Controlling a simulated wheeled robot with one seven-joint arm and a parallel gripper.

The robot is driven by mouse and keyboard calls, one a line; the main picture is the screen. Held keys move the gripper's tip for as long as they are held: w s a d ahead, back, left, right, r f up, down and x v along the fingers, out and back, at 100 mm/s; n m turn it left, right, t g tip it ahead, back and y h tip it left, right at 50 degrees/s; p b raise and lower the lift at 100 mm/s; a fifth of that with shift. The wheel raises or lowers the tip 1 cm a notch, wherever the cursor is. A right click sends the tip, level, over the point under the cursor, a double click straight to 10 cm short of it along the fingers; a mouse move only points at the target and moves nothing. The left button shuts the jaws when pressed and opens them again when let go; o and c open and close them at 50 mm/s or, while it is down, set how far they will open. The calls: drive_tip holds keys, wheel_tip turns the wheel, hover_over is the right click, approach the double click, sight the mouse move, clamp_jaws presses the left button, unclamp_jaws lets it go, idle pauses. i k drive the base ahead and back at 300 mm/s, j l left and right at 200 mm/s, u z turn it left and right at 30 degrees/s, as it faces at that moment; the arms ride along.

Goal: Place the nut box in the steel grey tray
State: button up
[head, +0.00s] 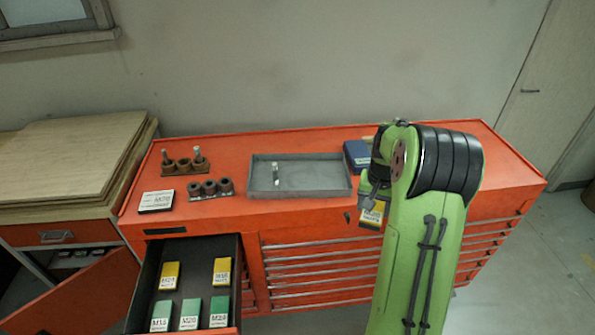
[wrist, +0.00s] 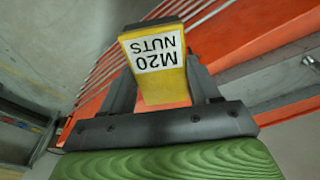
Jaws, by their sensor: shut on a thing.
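The nut box (head: 371,215) is yellow with a white label. In the wrist view the box (wrist: 160,80) reads "M20 NUTS", upside down. My gripper (wrist: 165,75) is shut on it, one finger on each side. In the head view my gripper (head: 373,192) holds the box near the cabinet's front edge, right of the steel grey tray. My arm hides part of the gripper there. The grey tray (head: 333,193) is a shallow rectangle on the red cabinet top. A small light metal cylinder (head: 276,173) stands in it; the rest of its floor is bare.
An open drawer (head: 148,272) at front left holds several yellow and green boxes. On the red cabinet (head: 235,150) left of the tray are a wooden holder (head: 184,166), dark rings (head: 210,187) and a white-labelled box (head: 156,201). A blue box (head: 357,156) stands right of the tray.

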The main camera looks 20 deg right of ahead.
sight(325, 177)
drive_tip(key=i, duration=0.9)
